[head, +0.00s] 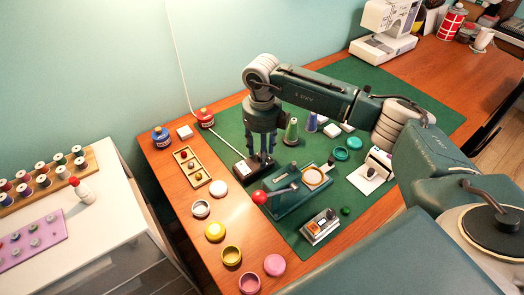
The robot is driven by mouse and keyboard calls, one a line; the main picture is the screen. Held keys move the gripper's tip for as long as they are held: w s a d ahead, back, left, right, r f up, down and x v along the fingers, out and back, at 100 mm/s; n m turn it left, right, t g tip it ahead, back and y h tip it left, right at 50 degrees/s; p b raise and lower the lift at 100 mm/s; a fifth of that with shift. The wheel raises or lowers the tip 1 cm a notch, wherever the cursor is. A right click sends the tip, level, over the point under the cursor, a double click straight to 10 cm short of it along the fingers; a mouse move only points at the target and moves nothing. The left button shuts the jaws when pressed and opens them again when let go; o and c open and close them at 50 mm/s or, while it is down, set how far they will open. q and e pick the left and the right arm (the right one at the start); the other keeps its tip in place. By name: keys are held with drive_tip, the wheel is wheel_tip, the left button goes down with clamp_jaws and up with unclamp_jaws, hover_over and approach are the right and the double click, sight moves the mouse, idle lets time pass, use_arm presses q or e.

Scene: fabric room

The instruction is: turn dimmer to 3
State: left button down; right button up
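The dimmer appears to be the small black box (267,167) with a white strip on its left side, on the green mat, where a white cord from the wall ends. My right gripper (261,150) points straight down over this box, with its fingertips at or just above its top. The fingers and wrist hide the knob and any scale numbers, so its setting cannot be read. Whether the fingers touch or grip the knob cannot be told. My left gripper is not in view.
A green press (290,200) with a red-ball lever stands just in front of the box. Cone spools (291,131) stand close on the right, and a wooden tray (192,167) lies on the left. A small switch device (321,227) sits nearer the front.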

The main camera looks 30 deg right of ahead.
wheel_tip(320, 180, up, 12)
idle(0.6)
idle(0.5)
